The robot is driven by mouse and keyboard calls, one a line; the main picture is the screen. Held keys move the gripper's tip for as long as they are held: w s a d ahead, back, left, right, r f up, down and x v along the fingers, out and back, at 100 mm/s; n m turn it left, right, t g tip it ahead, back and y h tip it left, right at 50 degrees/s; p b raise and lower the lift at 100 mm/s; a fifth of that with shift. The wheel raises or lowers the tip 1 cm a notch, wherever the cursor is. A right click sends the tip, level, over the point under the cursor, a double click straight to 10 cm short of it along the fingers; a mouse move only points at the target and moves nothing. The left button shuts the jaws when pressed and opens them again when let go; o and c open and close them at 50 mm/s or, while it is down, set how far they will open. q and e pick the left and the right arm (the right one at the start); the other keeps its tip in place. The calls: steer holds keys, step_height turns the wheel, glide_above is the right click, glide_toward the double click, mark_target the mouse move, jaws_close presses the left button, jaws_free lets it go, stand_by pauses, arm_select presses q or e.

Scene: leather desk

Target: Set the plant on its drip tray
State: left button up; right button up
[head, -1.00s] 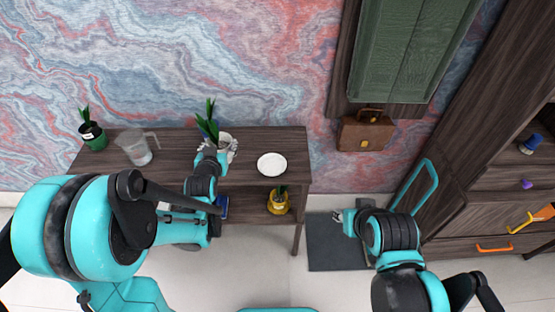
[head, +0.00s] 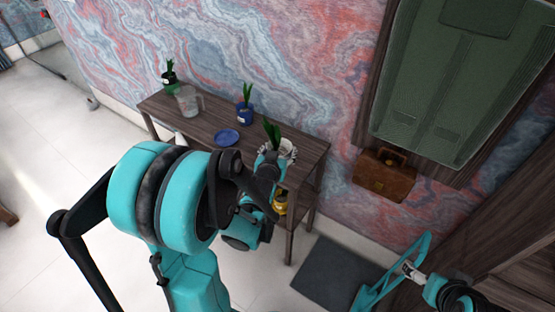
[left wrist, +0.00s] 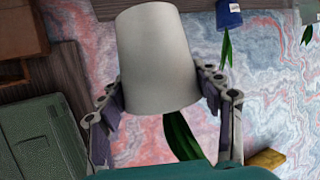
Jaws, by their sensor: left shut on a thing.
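The plant in a white pot (head: 288,147) is upright near the right end of the wooden table, its green leaves standing above the rim. My left gripper (head: 277,152) is shut on this pot. In the left wrist view, upside down, the fingers clasp both sides of the pot (left wrist: 160,60), with leaves (left wrist: 183,135) below it. The white saucer seen earlier at the table's right end is hidden now behind my arm and the pot. I cannot tell whether the pot touches anything beneath it. My right gripper (head: 410,271) is off to the right, by a teal handle.
A blue saucer (head: 227,137) and a blue-potted plant (head: 244,113) stand mid-table (head: 205,122). A glass pitcher (head: 188,100) and a dark green potted plant (head: 170,78) are at the left end. A yellow pot (head: 281,203) is below. A brown bag (head: 384,175) hangs right.

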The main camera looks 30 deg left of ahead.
arm_select(q)
steer(key=w+a+f+b, duration=0.2)
steer(key=w+f, duration=0.1)
steer(key=w+a+f+b, duration=0.2)
steer(key=w+a+f, duration=0.1)
steer(key=f, duration=0.1)
steer(key=w+a+f+b, duration=0.2)
steer(key=w+f, duration=0.1)
steer(key=f, duration=0.1)
steer(key=shift+a+f, duration=0.1)
steer(key=shift+a, duration=0.25)
steer(key=o, duration=1.3)
steer(key=shift+f+b, duration=0.1)
steer(key=shift+b, duration=0.25)
steer(key=shift+c, duration=0.2)
steer(key=o, duration=0.4)
